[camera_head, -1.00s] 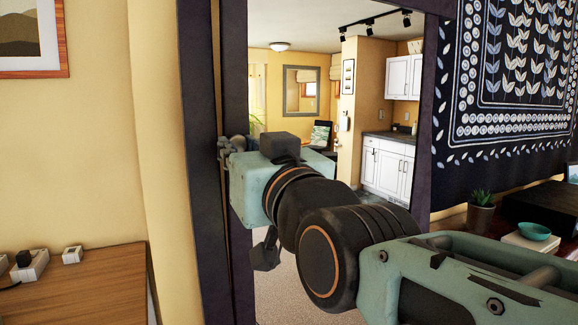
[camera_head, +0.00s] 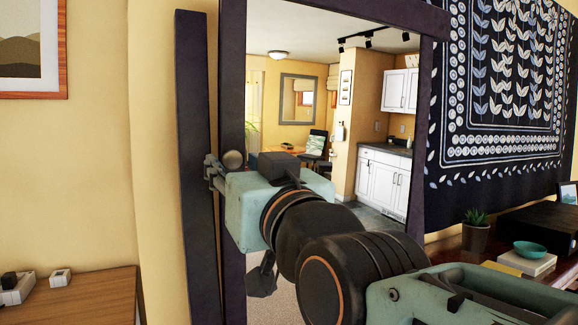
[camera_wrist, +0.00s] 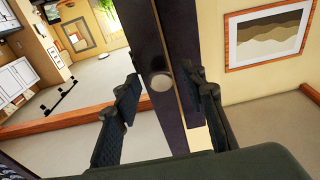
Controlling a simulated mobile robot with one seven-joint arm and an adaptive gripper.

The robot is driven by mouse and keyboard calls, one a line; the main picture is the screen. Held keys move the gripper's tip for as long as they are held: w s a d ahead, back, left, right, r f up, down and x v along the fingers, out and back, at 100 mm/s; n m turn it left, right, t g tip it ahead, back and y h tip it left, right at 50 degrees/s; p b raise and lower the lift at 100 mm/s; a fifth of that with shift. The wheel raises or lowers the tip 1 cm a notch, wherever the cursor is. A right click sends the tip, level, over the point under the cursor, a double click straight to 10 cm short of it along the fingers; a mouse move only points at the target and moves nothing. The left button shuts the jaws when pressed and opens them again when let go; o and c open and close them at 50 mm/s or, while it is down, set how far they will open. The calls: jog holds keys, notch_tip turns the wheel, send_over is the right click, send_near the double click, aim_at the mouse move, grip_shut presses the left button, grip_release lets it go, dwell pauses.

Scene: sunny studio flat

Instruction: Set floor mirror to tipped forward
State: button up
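The floor mirror (camera_head: 300,80) has a dark frame (camera_head: 231,60), and a dark upright post (camera_head: 197,130) of its stand runs beside the frame's left side. A gap shows the wall between post and frame. My gripper (camera_head: 214,172) is at the frame's left side, about mid-picture. In the wrist view, the frame (camera_wrist: 150,50) passes between the two fingers of my gripper (camera_wrist: 166,92): one finger lies on the glass side, the other on the wall side. The fingers stand apart; whether both pads press on the frame is unclear. My arm hides part of the glass.
A wooden table (camera_head: 90,300) with small white items stands at lower left. At right are a dark patterned wall hanging (camera_head: 500,110), a potted plant (camera_head: 475,232) and a teal bowl (camera_head: 530,248). The kitchen and track lights are reflections in the glass.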

jog(key=shift+s, duration=0.1)
jog(key=shift+s+d, duration=0.4)
jog(key=shift+s, duration=0.1)
jog(key=v, duration=1)
jog(key=shift+s, duration=0.25)
jog(key=shift+d+f, duration=0.1)
jog(key=shift+f, duration=0.05)
